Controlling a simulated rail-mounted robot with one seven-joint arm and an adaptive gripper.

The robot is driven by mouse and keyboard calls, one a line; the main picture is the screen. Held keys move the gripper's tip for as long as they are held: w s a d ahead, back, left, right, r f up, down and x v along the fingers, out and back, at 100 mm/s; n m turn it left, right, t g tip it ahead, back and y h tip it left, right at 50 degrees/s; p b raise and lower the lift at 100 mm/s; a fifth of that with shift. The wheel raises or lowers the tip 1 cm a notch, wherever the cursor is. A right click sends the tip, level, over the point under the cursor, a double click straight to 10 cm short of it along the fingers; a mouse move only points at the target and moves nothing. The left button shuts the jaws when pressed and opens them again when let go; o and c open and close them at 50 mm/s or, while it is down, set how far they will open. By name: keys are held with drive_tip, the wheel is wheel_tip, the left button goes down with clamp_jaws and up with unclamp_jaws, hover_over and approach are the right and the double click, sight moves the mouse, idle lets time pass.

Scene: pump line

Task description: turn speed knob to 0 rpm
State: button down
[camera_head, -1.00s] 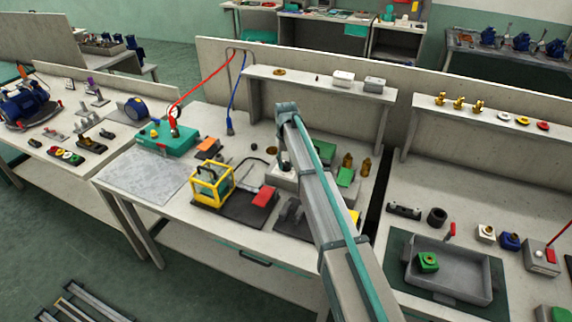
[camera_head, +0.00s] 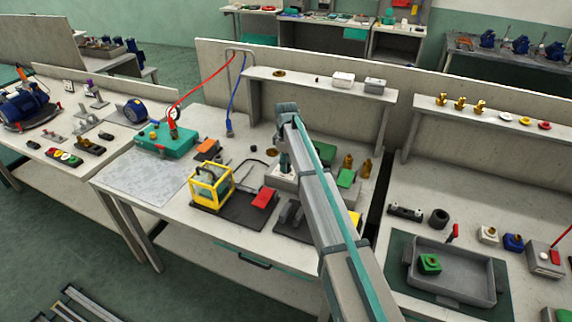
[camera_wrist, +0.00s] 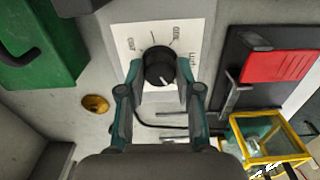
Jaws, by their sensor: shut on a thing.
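The speed knob (camera_wrist: 159,67) is a round black knob with a white pointer line, on a white dial plate (camera_wrist: 196,38) with printed marks. The pointer faces down in the wrist view. My gripper (camera_wrist: 160,75) is shut on the knob, one finger on each side. In the head view, my arm hides most of the box (camera_head: 283,178) that carries the dial, and the knob cannot be made out there. The printed labels are too small to read surely.
A yellow-framed cage (camera_head: 211,186) and a red plate (camera_head: 263,198) stand left of my arm; the cage also shows in the wrist view (camera_wrist: 268,138). A green block (camera_wrist: 40,45) lies near the dial. A shelf (camera_head: 320,86) runs behind.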

idle(0.4)
drive_tip(key=c, duration=0.8)
unclamp_jaws()
drive_tip(key=shift+r, duration=0.1)
wheel_tip(320, 180, up, 12)
drive_tip(key=shift+f, duration=0.1)
